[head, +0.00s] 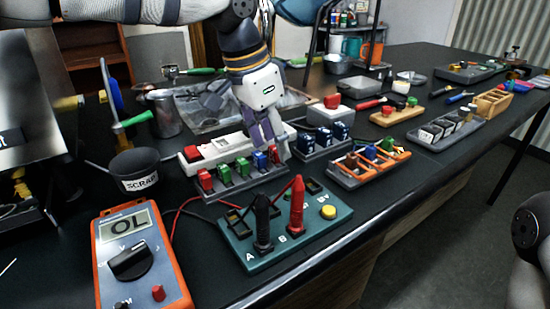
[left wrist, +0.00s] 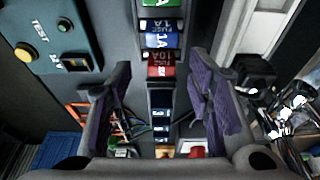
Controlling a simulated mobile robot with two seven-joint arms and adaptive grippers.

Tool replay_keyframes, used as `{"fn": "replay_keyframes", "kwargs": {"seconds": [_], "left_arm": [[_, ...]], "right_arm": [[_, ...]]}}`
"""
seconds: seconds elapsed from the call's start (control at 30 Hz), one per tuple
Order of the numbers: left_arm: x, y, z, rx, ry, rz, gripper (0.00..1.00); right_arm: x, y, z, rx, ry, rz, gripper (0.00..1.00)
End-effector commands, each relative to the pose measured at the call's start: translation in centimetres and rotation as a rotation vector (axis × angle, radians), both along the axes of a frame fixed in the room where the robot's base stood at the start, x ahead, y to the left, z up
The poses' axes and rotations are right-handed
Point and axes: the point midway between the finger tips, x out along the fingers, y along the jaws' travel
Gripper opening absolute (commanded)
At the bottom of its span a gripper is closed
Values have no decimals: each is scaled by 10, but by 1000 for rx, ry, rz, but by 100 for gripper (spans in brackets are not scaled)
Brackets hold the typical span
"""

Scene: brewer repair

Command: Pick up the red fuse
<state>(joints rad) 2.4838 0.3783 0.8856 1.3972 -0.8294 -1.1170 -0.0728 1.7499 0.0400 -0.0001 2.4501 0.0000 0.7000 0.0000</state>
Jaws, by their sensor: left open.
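A red fuse (head: 274,155) stands at the right end of a grey rack (head: 236,188) in the head view. In the left wrist view, this red fuse (left wrist: 160,68), marked 10A, sits in line with a blue fuse (left wrist: 160,40) and a green fuse (left wrist: 160,4). Another red fuse (head: 205,180) stands at the left end of the rack. My left gripper (head: 272,143) points down over the right-end red fuse. It is open, with one purple-padded finger on each side of that fuse in the wrist view (left wrist: 160,85). My right gripper is out of view.
A green test board (head: 325,232) with black and red probes stands in front of the rack. An orange multimeter (head: 140,262) reads OL at the left. A rack of dark blue fuses (head: 322,151) and an orange-divided tray (head: 368,165) stand to the right. A scrap cup (head: 134,170) is at left.

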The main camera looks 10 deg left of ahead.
Motion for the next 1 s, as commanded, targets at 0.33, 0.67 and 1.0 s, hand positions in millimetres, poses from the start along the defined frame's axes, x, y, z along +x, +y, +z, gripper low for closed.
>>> {"fn": "replay_keyframes", "kwargs": {"seconds": [0.33, 0.67, 1.0], "left_arm": [[3, -3, -14, 1, -1, 0, 44], [3, -3, -14, 1, -1, 0, 7], [4, -3, 1, 1, -4, 0, 7]], "right_arm": [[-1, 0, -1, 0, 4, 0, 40], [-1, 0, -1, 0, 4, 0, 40], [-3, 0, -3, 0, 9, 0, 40]]}}
